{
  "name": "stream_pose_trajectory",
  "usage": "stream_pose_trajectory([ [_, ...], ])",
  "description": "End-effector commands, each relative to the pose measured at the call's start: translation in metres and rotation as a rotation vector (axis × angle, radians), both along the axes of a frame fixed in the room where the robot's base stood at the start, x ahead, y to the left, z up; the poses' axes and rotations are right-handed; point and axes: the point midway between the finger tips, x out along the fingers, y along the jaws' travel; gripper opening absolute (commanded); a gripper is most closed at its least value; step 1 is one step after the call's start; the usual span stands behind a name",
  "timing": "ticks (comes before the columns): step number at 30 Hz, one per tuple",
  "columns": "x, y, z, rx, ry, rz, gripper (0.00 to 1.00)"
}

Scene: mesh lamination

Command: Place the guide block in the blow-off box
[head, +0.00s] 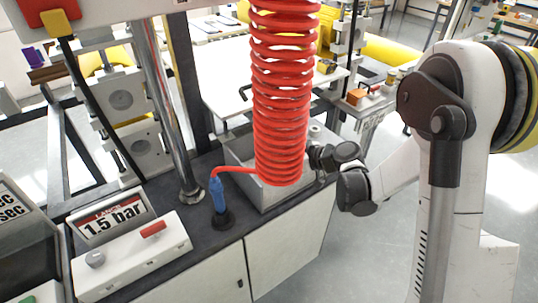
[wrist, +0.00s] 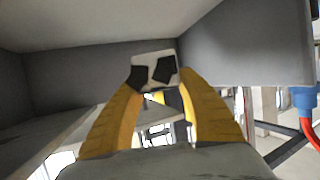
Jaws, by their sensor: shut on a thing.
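The blow-off box (head: 240,165) is a grey open box on the dark bench top in the head view, partly covered by the red coiled hose. Its grey walls (wrist: 240,45) fill the upper part of the wrist view. My gripper (wrist: 151,73) has yellow fingers with dark pads, shut on a small pale block, the guide block (wrist: 153,57). The block and fingertips appear close to the box's inner walls; whether the block touches the box I cannot tell. In the head view the dark wrist end of my arm reaches the box's right side, and the fingertips and block are hidden.
The red coiled hose (head: 281,90) hangs in front of the box and runs to a blue air nozzle (head: 217,194) standing on the bench. A metal post (head: 160,95) and a pressure display reading 1.5 bar (head: 112,217) are to the left. Floor at right is open.

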Motion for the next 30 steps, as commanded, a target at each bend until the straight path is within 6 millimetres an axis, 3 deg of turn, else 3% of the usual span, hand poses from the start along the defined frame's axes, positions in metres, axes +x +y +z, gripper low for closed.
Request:
stream_pose_trajectory([
  [5,-0.001,0.0,-0.006,-0.005,0.002,0.003,0.09],
  [6,-0.002,0.0,-0.006,-0.006,0.002,0.003,0.49],
  [8,-0.002,0.0,-0.006,-0.007,0.002,0.003,0.63],
  [17,-0.003,0.0,-0.007,-0.008,0.003,0.006,0.63],
  [23,-0.003,-0.001,0.011,-0.007,0.003,0.005,0.63],
  [30,-0.033,-0.049,0.033,-0.005,0.002,-0.002,0.63],
])
